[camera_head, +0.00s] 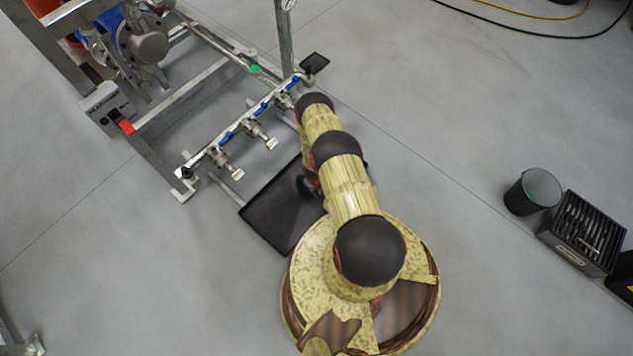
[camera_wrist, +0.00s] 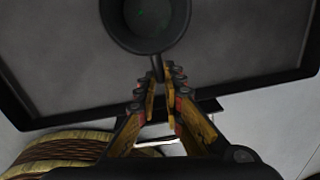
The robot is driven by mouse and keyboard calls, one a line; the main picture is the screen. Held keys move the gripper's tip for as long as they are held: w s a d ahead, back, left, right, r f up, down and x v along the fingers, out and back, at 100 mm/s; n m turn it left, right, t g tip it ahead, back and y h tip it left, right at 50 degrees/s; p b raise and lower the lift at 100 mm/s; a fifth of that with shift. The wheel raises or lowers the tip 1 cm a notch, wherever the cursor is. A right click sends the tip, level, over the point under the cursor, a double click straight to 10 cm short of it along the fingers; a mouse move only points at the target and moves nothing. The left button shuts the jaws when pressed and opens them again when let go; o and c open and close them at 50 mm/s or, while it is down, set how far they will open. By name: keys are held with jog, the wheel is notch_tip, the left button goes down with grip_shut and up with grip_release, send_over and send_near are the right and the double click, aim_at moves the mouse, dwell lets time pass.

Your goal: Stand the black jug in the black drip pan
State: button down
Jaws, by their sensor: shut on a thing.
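The black jug (camera_wrist: 182,38) is at the top of the wrist view, seen from above into its round open mouth. My gripper (camera_wrist: 160,78) is shut on its handle, at the near side of the rim. The black drip pan (camera_wrist: 284,78) spreads beneath the jug, and its near rim runs below my fingers. I cannot tell whether the jug's base touches the pan. In the head view the flat, dark drip pan (camera_head: 267,216) lies on the floor, its right part hidden by my arm. My gripper and the jug are mostly hidden there.
A metal skid frame with a blue-handled valve manifold (camera_head: 232,133) stands left of and beyond the pan. A black bucket (camera_head: 520,197) and a black slotted crate (camera_head: 566,252) stand far right. The grey floor between is clear. Hoses (camera_head: 520,24) lie at the top right.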

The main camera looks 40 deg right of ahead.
jog(key=shift+f, duration=1.15)
jog(key=c, duration=1.9)
grip_release()
jog(key=shift+r, duration=0.1)
